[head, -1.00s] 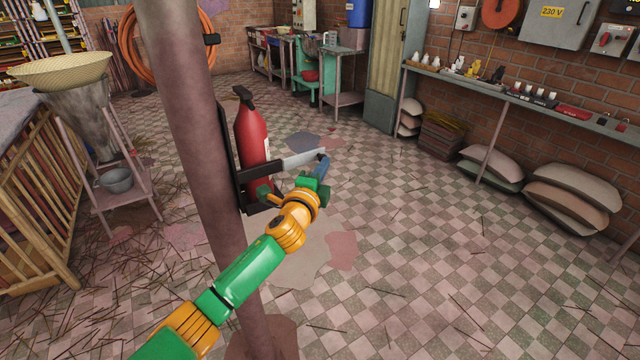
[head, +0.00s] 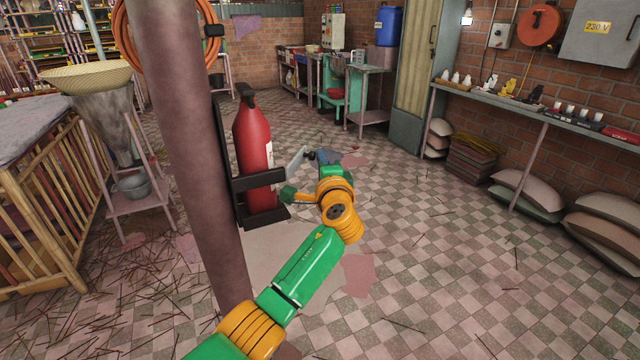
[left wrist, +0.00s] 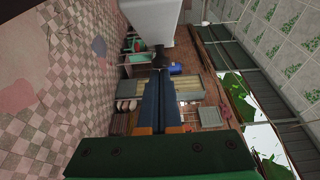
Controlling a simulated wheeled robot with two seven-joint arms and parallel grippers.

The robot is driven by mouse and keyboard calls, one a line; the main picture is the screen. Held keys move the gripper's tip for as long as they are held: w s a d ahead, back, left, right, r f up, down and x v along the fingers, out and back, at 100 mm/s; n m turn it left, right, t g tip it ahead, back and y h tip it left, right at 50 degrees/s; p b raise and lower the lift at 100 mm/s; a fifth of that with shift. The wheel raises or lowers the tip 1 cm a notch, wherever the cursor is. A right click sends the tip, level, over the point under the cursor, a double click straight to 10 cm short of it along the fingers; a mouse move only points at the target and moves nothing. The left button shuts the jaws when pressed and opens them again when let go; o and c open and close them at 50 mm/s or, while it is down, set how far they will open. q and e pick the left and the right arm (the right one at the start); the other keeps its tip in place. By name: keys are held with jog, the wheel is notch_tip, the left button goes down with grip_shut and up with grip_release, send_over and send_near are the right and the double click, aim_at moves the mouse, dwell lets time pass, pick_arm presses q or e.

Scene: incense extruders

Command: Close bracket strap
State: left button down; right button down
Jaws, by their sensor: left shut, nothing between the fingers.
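A red fire extinguisher (head: 253,145) stands upright in a black bracket (head: 262,182) on the brown post (head: 185,140). The bracket's pale grey strap (head: 294,163) sticks out from the bracket's right side and is open, not across the extinguisher. My left gripper (head: 318,156) is shut and empty, at the strap's outer end, to the right of the extinguisher. In the left wrist view, its shut dark fingers (left wrist: 161,75) point at a pale plate (left wrist: 152,18), apparently the strap. I cannot tell whether they touch it. My right gripper is not in view.
The post stands close on the left. A funnel stand (head: 130,170) and a wooden slatted crate (head: 45,215) are farther left. A shelf (head: 545,115) with sacks (head: 525,190) below runs along the right wall.

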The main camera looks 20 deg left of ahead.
aim_at(306, 156)
pick_arm(q)
jog(key=shift+w+a+r+p, duration=0.1)
jog(key=shift+w+a+p, duration=0.1)
jog(key=shift+a, duration=0.75)
jog(key=shift+w+a+p, duration=0.1)
jog(key=shift+w+a, duration=0.1)
jog(key=shift+a, duration=0.75)
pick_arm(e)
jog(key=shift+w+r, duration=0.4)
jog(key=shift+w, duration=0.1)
pick_arm(q)
jog(key=shift+a, duration=0.15)
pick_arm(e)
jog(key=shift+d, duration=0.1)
